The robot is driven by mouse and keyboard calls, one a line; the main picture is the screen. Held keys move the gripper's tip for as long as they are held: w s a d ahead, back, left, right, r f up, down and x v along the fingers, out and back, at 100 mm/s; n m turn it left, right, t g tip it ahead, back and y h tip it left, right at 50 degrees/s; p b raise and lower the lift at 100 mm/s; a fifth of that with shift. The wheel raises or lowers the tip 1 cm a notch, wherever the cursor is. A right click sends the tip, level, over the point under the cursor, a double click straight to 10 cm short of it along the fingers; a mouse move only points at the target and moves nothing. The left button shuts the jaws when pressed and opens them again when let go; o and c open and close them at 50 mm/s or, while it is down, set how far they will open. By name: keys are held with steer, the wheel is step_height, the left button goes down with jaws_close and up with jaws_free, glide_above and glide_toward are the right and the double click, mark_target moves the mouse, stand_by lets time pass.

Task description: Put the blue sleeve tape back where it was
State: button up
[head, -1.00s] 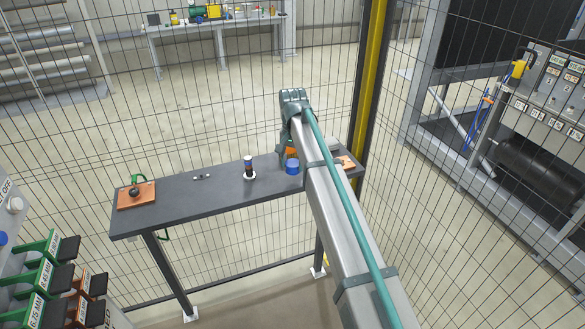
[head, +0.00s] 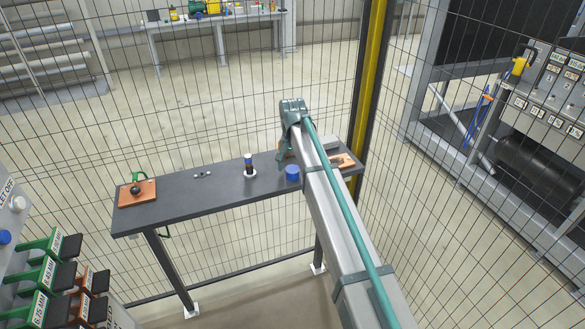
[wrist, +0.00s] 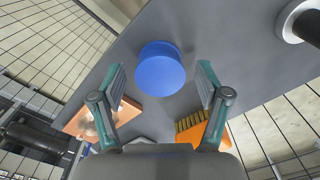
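The blue sleeve tape (head: 292,173), a short blue roll, stands on the dark bench toward its right part. In the wrist view the blue roll (wrist: 160,72) lies between and just beyond my fingertips, with grey bench around it. My gripper (wrist: 160,84) is open, one teal finger on each side of the roll, and I see no contact. In the head view my gripper (head: 284,154) is partly hidden by my arm, just behind the roll.
An orange board with a black ball (head: 137,192) is at the bench's left end; another orange board (head: 346,161) is at the right. An orange brush (wrist: 198,130) lies close to my right finger.

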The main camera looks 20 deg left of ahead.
mark_target(293, 169)
step_height(293, 169, up, 12)
steer(key=b, duration=0.3)
steer(key=shift+r, duration=0.15)
stand_by(0.7)
